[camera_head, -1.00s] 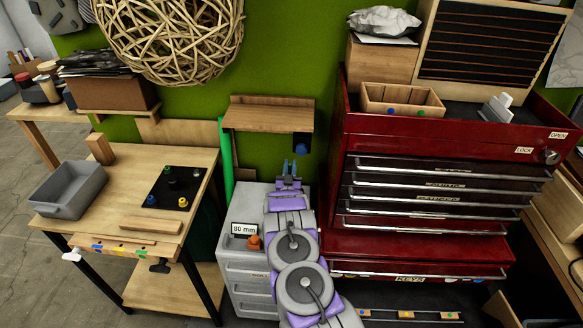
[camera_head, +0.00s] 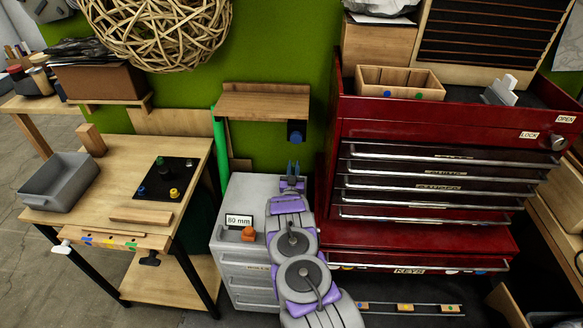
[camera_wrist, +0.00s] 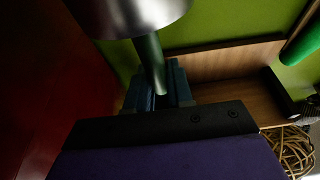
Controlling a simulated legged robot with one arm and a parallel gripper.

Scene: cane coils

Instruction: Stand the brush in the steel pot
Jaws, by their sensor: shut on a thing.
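My gripper (camera_head: 293,168) is upright in front of the green wall, below the small wooden shelf, seen from behind in the head view. In the wrist view its blue fingers (camera_wrist: 160,88) are shut on a dark green rod, which looks like the handle of the brush (camera_wrist: 149,58). The rod meets a wide, shiny metal cylinder (camera_wrist: 135,12) at the top edge of that view. I cannot tell whether this cylinder is part of the brush or the steel pot. The bristles do not show. In the head view my arm hides whatever is held, and no steel pot can be made out.
The wooden shelf (camera_head: 262,104) with a dark blue-faced block (camera_head: 296,131) beneath is just above my gripper. A green pipe (camera_head: 220,150) stands left. A red tool chest (camera_head: 425,235) is close on the right. A grey cabinet (camera_head: 250,194) stands below, a wooden workbench (camera_head: 125,165) left.

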